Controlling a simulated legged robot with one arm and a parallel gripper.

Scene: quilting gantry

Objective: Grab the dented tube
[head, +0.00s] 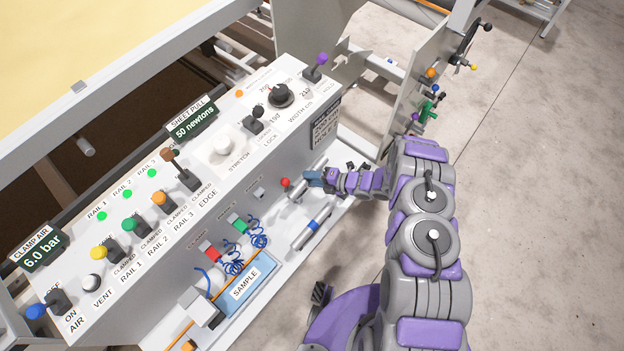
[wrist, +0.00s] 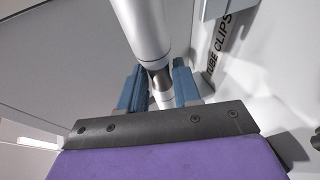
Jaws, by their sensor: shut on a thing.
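My gripper (head: 312,178) is at the lower shelf of the white console in the head view. In the wrist view its blue fingers (wrist: 160,90) stand on both sides of a pale silver tube (wrist: 150,35) and are shut on it at a narrower, darker metal section. In the head view this tube (head: 297,192) lies beside a red ball. A second tube (head: 312,228) with a blue band lies nearer the front of the shelf, apart from my gripper. I cannot make out a dent on either tube.
The console (head: 150,215) carries knobs and levers. A panel marked "TUBE CLIPS" (wrist: 225,45) stands right of the held tube in the wrist view. A blue SAMPLE tray (head: 244,284) and coiled blue cords (head: 233,263) are to the left.

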